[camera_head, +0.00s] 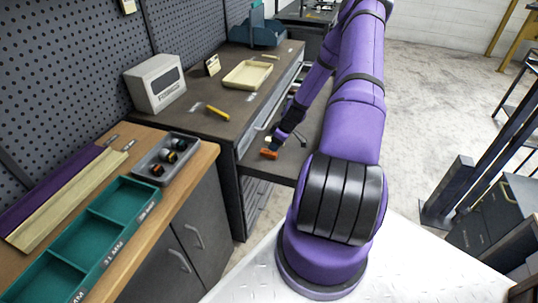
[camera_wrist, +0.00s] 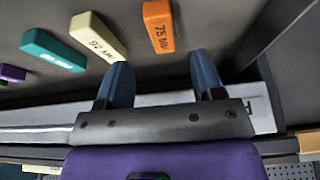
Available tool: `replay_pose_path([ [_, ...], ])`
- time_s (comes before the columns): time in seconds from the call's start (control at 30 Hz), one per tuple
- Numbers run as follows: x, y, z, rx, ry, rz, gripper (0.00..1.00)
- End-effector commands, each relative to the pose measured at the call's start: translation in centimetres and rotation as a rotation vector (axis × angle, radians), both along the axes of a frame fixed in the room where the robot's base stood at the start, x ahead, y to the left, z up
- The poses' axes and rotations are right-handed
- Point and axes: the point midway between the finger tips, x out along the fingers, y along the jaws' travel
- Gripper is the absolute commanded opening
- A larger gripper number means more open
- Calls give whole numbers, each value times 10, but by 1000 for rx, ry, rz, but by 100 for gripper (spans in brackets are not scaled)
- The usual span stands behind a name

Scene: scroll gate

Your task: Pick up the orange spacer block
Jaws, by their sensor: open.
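The orange spacer block (camera_wrist: 160,27), marked 75 MM, lies on a dark surface at the upper middle of the wrist view. In the head view the orange block (camera_head: 268,154) shows small on the dark drawer-like surface, close to my gripper (camera_head: 277,138). In the wrist view my gripper (camera_wrist: 162,76) is open, with two blue fingers apart and nothing between them. The orange block lies beyond the fingertips, roughly in line with the gap. The height between fingers and block is hard to tell.
A cream block (camera_wrist: 98,37) marked 92 MM, a teal block (camera_wrist: 53,50) and a purple block (camera_wrist: 12,73) lie left of the orange one. In the head view, a teal divided tray (camera_head: 117,205) and a grey tray (camera_head: 165,156) stand on the wooden bench at left.

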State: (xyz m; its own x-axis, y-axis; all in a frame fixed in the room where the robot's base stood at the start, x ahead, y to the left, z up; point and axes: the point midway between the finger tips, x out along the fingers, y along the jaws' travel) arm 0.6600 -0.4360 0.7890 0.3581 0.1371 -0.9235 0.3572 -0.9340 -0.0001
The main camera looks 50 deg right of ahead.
Motion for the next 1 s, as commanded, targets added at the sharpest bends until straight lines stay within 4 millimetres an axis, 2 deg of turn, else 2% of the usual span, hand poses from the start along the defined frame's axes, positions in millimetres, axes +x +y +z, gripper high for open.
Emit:
replay_pose_path([
  [0.1,4,2,-11,1,1,0,62],
  [0.37,10,5,-23,1,1,0,62],
  [0.67,26,13,-58,2,2,0,62],
  [0.9,27,13,-60,0,1,-1,62],
  [0.97,27,13,-60,0,1,-1,50],
  [1.0,27,13,-60,0,1,0,41],
])
